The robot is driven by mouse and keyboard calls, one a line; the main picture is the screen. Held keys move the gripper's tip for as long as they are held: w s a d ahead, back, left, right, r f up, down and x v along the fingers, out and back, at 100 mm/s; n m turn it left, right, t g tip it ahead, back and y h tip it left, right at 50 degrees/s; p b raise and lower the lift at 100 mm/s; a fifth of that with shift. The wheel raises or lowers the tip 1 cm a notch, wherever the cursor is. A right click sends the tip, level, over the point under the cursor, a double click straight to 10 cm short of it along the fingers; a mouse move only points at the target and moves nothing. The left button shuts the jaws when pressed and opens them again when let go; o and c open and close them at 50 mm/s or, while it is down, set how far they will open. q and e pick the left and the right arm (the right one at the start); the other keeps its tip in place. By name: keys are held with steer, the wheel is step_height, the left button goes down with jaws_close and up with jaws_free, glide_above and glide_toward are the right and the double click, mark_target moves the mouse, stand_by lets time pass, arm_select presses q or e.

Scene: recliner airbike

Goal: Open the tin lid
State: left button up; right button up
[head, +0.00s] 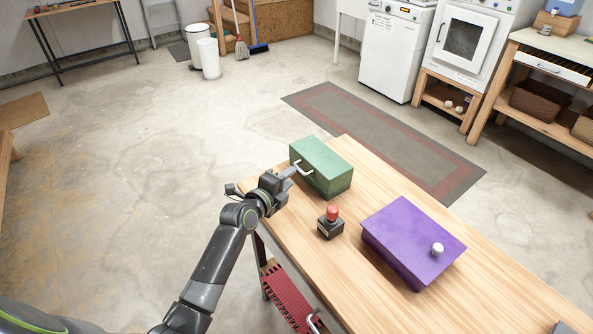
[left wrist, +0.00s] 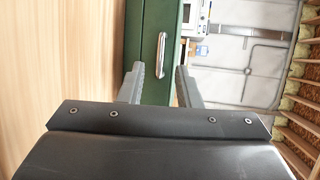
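A green tin (head: 322,165) with a pale bar handle (head: 304,168) on its near side stands closed at the table's far left end. A purple box (head: 413,240) with a white knob (head: 437,249) on its top is also closed, nearer the middle. My left gripper (head: 289,173) is at the green tin's handle. In the left wrist view the fingers of my left gripper (left wrist: 160,86) are apart, with the handle (left wrist: 161,54) ahead in line with the gap between them. I cannot tell whether they touch it. My right gripper is not seen.
A black block with a red button (head: 331,222) stands on the wooden table (head: 500,285) between the two boxes. A red rack (head: 290,298) is below the table's left edge. The table's near right part is mostly clear. A rug (head: 385,140) lies beyond.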

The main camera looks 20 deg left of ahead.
mark_target(299, 170)
arm_select(q)
steer(key=shift+x, duration=2.5)
steer(key=shift+c, duration=0.4)
jaws_close()
